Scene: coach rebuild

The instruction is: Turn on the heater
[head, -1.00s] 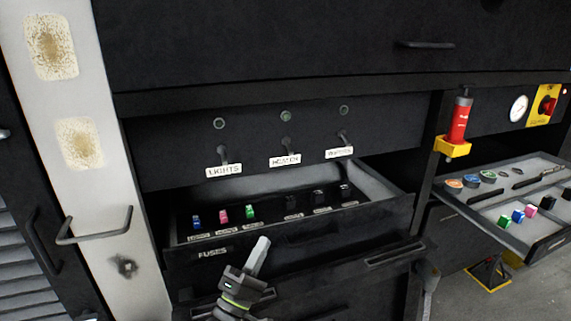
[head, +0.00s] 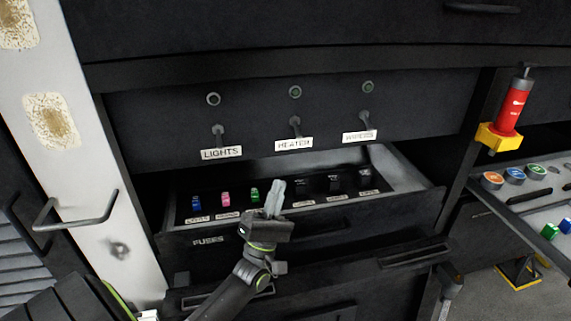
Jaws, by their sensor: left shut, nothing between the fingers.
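The heater switch (head: 295,128) is a small dark toggle on the black panel, above a white HEATER label (head: 293,143). A small round lamp (head: 295,92) sits above it and looks dim. I cannot tell which way the toggle is thrown. My left gripper (head: 277,190) is shut and empty, fingers pointing up, in front of the open fuse drawer and below the HEATER label. It appears apart from the switch. My right gripper is not in view.
The lights switch (head: 218,135) and a third labelled switch (head: 365,122) flank the heater switch. The open fuse drawer (head: 410,200) juts out below, holding blue, pink, green and black fuses. A red cylinder (head: 512,105) in a yellow holder and an open tray (head: 530,210) are right.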

